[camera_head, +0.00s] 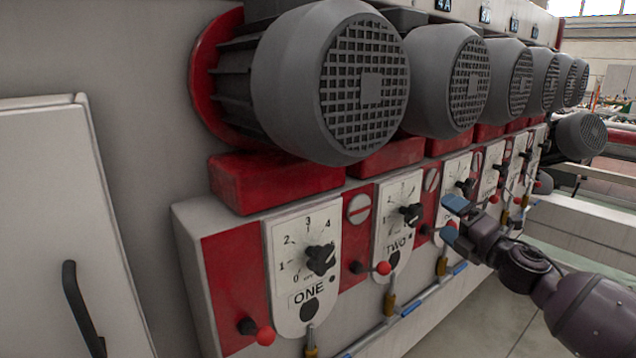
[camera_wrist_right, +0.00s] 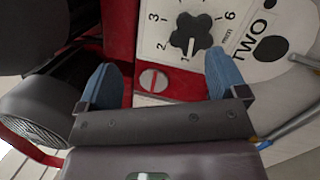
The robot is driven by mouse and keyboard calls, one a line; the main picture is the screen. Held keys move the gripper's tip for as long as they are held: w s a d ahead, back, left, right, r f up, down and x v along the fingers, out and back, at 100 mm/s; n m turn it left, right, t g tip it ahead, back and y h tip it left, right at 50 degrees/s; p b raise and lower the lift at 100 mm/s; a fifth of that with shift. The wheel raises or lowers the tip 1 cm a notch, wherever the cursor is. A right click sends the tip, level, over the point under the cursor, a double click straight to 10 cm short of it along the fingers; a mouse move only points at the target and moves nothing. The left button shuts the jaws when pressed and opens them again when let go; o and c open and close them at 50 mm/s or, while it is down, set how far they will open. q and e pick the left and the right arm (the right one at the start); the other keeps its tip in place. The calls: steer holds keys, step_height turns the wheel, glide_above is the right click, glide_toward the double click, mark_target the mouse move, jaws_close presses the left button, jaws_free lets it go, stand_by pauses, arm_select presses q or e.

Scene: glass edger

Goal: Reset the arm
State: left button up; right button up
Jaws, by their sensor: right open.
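My right gripper (camera_head: 452,220) is in front of the row of dial panels in the head view, near the third panel. Its two blue fingertips are apart and nothing is between them. In the right wrist view my right gripper (camera_wrist_right: 162,85) is open, facing the red panel with a round slotted screw (camera_wrist_right: 153,81). The black knob of dial TWO (camera_wrist_right: 190,36) is just beyond the fingers and not held. My left gripper is in neither view.
The glass edger has large grey motors (camera_head: 365,85) above numbered dials, including dial ONE (camera_head: 320,260). Red-tipped levers (camera_head: 265,335) stick out beside the dials. Blue air lines (camera_head: 410,309) run below. A cabinet door (camera_head: 45,200) with a black handle stands at left. Floor shows at lower right.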

steer(key=s+a+f+m+g+h, duration=0.1)
steer(key=s+f+m+h, duration=0.2)
steer(key=s+f+m, duration=0.55)
steer(key=s+a+f+m+h, duration=0.25)
steer(key=s+f+m, duration=0.35)
steer(key=f+m, duration=0.55)
steer(key=s+d+f+m+g+h, duration=0.1)
steer(key=s+f+m+g+h, duration=0.1)
steer(key=s+f, duration=0.7)
steer(key=s+d+f+m+g+h, duration=0.1)
steer(key=s+f+m+g+h, duration=0.1)
steer(key=s+f, duration=0.7)
steer(key=s+m+g, duration=0.1)
steer(key=s+m, duration=0.1)
steer(key=s, duration=0.5)
steer(key=shift+s+d+f+m, duration=0.3)
steer(key=shift+s+m, duration=0.1)
steer(key=shift+c, duration=0.4)
